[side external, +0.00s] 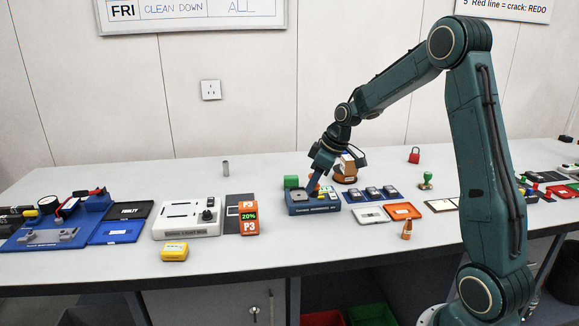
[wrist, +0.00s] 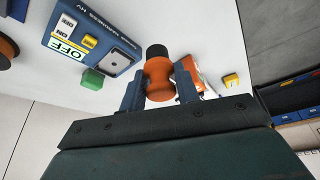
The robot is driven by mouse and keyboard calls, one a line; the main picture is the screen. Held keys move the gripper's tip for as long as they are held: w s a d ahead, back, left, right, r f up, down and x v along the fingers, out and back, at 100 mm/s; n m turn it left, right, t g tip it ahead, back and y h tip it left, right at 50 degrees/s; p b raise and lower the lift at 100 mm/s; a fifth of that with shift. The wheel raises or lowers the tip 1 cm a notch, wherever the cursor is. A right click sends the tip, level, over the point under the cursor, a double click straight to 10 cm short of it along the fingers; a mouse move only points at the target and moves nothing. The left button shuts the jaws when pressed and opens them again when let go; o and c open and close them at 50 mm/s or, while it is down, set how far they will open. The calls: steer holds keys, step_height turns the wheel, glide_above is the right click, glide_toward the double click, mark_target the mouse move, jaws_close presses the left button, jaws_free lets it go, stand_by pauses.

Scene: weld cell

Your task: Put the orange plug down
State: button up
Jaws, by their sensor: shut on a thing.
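My gripper (wrist: 158,90) is shut on the orange plug (wrist: 158,80), with one finger on each side of its body. The plug has a black end that points away from the gripper. In the side view my gripper (side external: 314,184) is low over the blue box (side external: 313,210), and a bit of orange shows at its fingers. In the wrist view the blue box (wrist: 63,50) lies to the left of the plug, with a white OFF label and yellow parts on it. I cannot tell whether the plug touches anything beneath it.
A green block (side external: 291,182) stands at the box's back left. A brown spool (side external: 347,172) is behind it to the right. An orange tray (side external: 403,211) and a small orange-brown piece (side external: 406,230) lie to the right. An orange P3 unit (side external: 249,218) stands left.

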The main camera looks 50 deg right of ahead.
steer(key=shift+f, duration=5.85)
steer(key=shift+f, duration=0.1)
steer(key=o, duration=0.9)
steer(key=shift+o, duration=0.2)
steer(key=v, duration=1.2)
